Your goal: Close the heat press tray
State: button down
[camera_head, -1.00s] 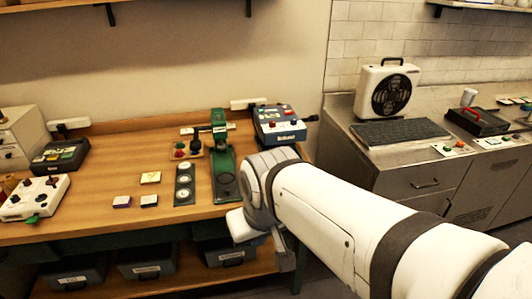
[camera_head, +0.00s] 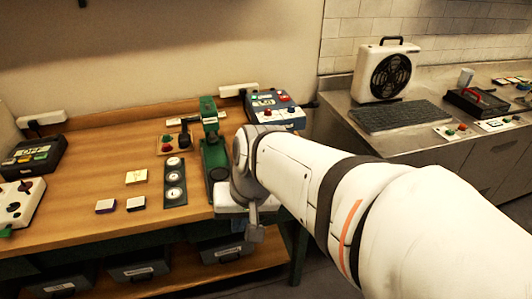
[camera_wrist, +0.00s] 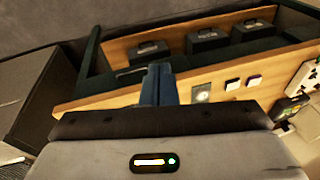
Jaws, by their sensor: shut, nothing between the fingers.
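A green upright press (camera_head: 209,125) stands on the wooden table, and its green base reaches toward the front edge. It may be the heat press; I cannot make out a tray on it for sure, as my arm hides its right side and front. My gripper (camera_head: 252,222) is at the table's front edge, just in front of the press base. In the wrist view my gripper (camera_wrist: 158,84) shows two dark blue fingers together, with nothing between them, over the table edge.
A dark strip with round dials (camera_head: 174,182) lies left of the press. A blue control box (camera_head: 275,108) stands behind my arm. Small blocks (camera_head: 136,203) lie on the table. Dark bins (camera_head: 139,271) sit on the shelf below. A steel counter (camera_head: 345,90) is on the right.

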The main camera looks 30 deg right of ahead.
jog(key=w+d+f+m+t+y+b, duration=0.35)
jog(key=f+m+b, duration=0.2)
jog(key=m, duration=0.25)
jog(key=w+d+f+m+t+y+b, duration=0.2)
jog(key=w+d+f+m+b, duration=0.3)
jog(key=m, duration=0.4)
jog(key=s+d+f+m+t+h+b, duration=0.1)
jog(key=d+f+m+t+h+b, duration=0.25)
jog(key=d+m, duration=0.6)
jog(key=s+d+f+m+t+h+b, duration=0.1)
jog(key=d+f+m+t+h+b, duration=0.15)
jog(key=d+m+t+h, duration=0.65)
jog(key=w+d+g+y, duration=0.1)
jog(key=w, duration=0.3)
jog(key=w+d+f+n+g+y, duration=0.1)
jog(key=w+g, duration=0.1)
jog(key=w, duration=0.3)
jog(key=w+d+n+g+y+b, duration=0.1)
jog(key=w+d+y, duration=0.1)
jog(key=w, duration=0.2)
jog(key=shift+w+f+g, duration=0.2)
jog(key=shift+g, duration=0.1)
jog(key=shift+w, duration=0.1)
